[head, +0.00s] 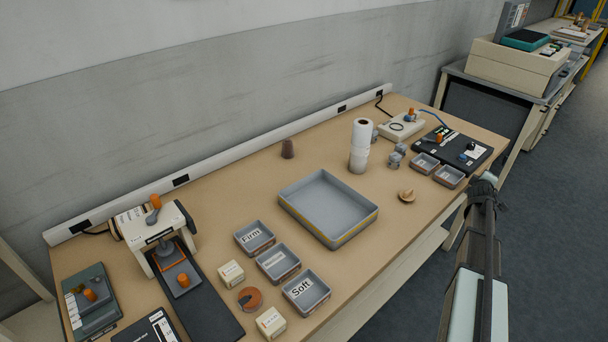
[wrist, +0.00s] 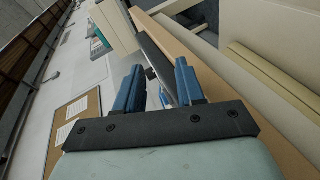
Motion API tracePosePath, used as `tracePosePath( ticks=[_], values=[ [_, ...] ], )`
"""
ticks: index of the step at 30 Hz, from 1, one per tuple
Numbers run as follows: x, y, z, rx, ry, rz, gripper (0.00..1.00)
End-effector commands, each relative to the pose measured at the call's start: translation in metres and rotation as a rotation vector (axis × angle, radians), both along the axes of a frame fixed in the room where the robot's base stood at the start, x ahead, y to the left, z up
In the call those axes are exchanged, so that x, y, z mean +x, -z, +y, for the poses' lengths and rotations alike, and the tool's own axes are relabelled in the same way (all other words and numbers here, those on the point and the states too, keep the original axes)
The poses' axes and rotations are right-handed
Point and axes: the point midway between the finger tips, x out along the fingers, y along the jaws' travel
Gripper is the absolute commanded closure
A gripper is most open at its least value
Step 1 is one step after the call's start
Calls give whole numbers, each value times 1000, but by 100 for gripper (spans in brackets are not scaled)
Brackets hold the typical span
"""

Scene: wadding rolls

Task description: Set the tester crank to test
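A cream bench machine (head: 140,226) stands at the left of the table, with a grey crank that has an orange knob (head: 155,202) on its top. It looks like the tester. Its labels are too small to read, so I cannot tell the crank's setting. Below the crank is a dark press part over an orange-edged plate (head: 182,281). My arm is at the right, beyond the table's front edge, far from the crank. In the wrist view my gripper (wrist: 157,78) has its two blue fingers apart with nothing between them. The crank is not identifiable there.
A grey tray (head: 363,226) sits mid-table. Bins labelled Firm (head: 243,252) and Soft (head: 287,298), and one between them, stand in front. A white roll stack (head: 359,158), a pale device (head: 397,130) and a black panel (head: 476,158) are toward the right. A second bench (head: 505,75) is behind.

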Motion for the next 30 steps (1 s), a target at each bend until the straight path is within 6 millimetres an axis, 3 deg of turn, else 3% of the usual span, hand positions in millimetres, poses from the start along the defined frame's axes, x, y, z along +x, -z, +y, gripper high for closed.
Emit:
tracePosePath(
  ticks=[1, 7, 11, 13, 16, 21, 30],
  values=[
    [15, -29, -7, -59, -21, -21, 62],
    [55, -126, -6, -281, -99, -59, 62],
    [83, -179, 22, -398, -145, -49, 62],
    [101, -203, 51, -443, -172, -26, 62],
    [118, -219, 96, -472, -207, 24, 62],
    [140, -228, 180, -483, -275, 124, 62],
    [148, -228, 338, -477, -439, 318, 62]
  ],
)
